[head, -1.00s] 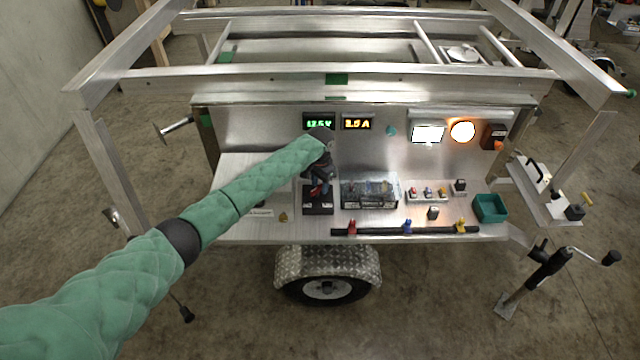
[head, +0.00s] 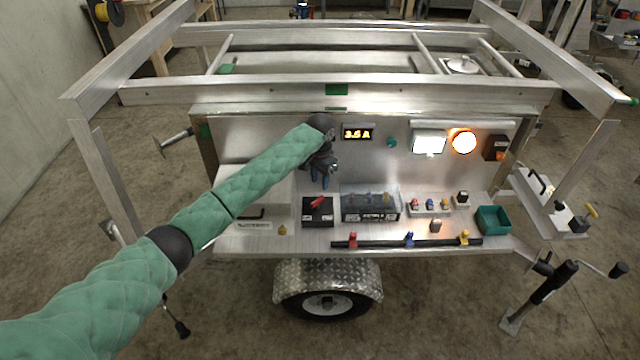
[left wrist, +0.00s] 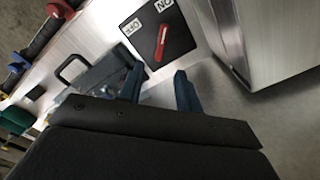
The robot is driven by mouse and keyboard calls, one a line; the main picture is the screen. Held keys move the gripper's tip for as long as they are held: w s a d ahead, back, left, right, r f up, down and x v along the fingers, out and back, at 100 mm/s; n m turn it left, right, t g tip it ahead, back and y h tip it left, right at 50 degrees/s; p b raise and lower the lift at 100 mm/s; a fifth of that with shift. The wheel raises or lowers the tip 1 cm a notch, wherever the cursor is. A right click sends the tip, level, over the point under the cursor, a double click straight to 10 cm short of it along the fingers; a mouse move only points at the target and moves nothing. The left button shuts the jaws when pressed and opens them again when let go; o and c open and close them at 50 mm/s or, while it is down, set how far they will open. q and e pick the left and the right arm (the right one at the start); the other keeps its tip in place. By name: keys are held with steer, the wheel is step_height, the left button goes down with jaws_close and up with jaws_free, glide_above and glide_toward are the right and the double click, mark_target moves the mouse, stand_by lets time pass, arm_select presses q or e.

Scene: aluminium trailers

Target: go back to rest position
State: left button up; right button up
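My left gripper (head: 322,182) is in front of the panel's lower middle, above the black switch box with the red lever (head: 317,204). Its dark blue fingers (left wrist: 158,88) are apart in the left wrist view, with nothing between them. The switch box also shows in that view (left wrist: 157,40), beyond the fingertips and apart from them, with its red lever and an "ON" label. My left arm, in a green quilted sleeve, reaches in from the lower left. My right gripper is in neither view.
The trailer shelf (head: 255,241) carries a clear-topped box (head: 370,204), a row of small coloured switches (head: 430,205) and a green bin (head: 493,219). A black bar with coloured clips (head: 385,242) runs along its front edge. The lit lamps (head: 463,142) are right.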

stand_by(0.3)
